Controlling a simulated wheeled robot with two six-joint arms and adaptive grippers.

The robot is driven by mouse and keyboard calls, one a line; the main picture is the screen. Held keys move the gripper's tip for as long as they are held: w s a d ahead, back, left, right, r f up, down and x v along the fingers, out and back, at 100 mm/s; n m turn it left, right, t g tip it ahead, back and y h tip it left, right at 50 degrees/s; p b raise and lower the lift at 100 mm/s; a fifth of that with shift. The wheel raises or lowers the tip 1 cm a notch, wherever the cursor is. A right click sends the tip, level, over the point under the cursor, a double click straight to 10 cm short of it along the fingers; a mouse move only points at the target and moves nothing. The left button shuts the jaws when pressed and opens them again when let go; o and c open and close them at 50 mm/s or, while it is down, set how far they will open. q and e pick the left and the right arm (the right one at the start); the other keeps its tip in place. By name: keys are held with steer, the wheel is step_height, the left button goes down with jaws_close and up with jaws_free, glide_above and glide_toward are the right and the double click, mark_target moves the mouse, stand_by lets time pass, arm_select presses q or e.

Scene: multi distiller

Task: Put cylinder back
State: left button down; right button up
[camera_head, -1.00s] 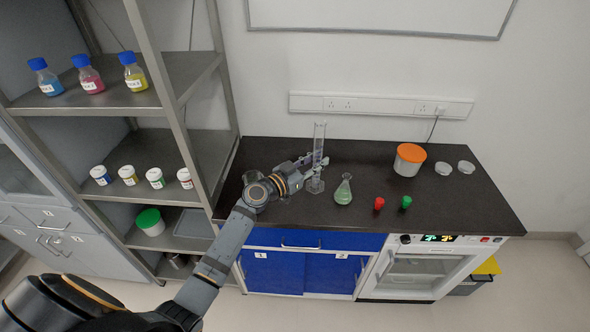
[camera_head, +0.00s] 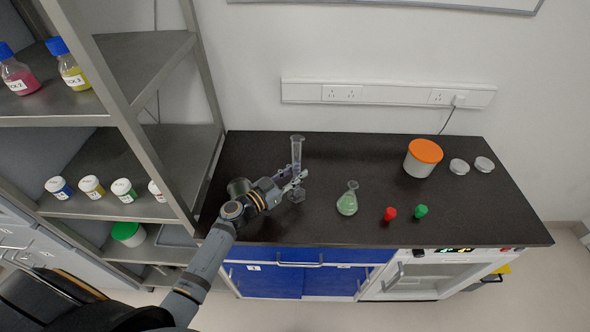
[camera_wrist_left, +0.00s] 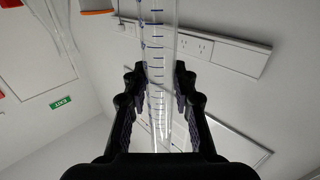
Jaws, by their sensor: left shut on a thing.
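A clear glass graduated cylinder (camera_head: 297,155) stands upright at the left part of the black bench top in the head view. In the left wrist view the cylinder (camera_wrist_left: 157,45) with its blue scale marks runs between the two black fingers. My left gripper (camera_head: 291,178) reaches in from the left and is shut on the cylinder; it also shows in the left wrist view (camera_wrist_left: 156,90). The cylinder's foot (camera_head: 296,195) is at or just above the bench; I cannot tell which. My right gripper is not in view.
A flask with green liquid (camera_head: 347,201) stands right of the cylinder. A red stopper (camera_head: 390,213) and a green stopper (camera_head: 420,210) are farther right. An orange-lidded tub (camera_head: 422,158) stands toward the back. A metal shelf (camera_head: 150,140) with bottles is left. The bench's back middle is clear.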

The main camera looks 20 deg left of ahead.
arm_select(q)
steer(key=shift+s+d+f, duration=0.1)
steer(key=shift+f, duration=0.05)
steer(key=c, duration=1.4)
jaws_free()
steer(key=shift+s+r, duration=0.2)
steer(key=shift+s, duration=0.15)
steer(key=o, duration=0.3)
steer(key=shift+s, duration=0.1)
arm_select(e)
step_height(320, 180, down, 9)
steer(key=b, duration=0.9)
arm_select(q)
steer(key=p+v, duration=0.4)
steer(key=v, duration=0.8)
steer(key=shift+r+p, duration=0.15)
steer(key=shift+p, duration=0.25)
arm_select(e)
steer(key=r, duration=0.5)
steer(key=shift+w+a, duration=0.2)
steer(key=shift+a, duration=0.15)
